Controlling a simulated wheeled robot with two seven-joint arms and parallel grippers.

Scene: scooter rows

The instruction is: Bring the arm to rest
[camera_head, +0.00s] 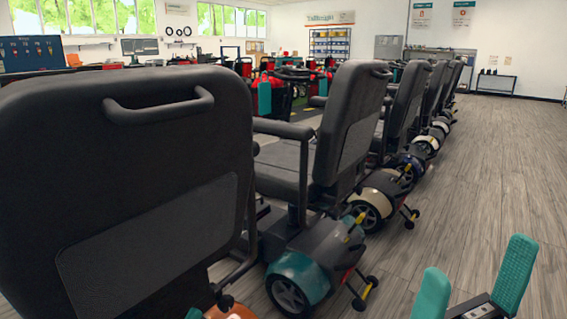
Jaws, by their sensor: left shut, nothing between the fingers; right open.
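My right gripper (477,255) is at the bottom right. Its two teal fingers stand wide apart with nothing between them, over the wood-look floor. Of my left gripper (194,313) only a small teal fingertip shows at the bottom edge, in front of the nearest scooter's seat back. It is shut with nothing in it; the rest is cut off by the frame. The arms themselves are mostly out of view.
A large dark seat back (150,190) fills the left, close to me. A teal-bodied scooter (300,270) stands beside it, with several more scooters in a row behind. The floor (480,170) on the right is clear. A shelf rack (330,46) stands far back.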

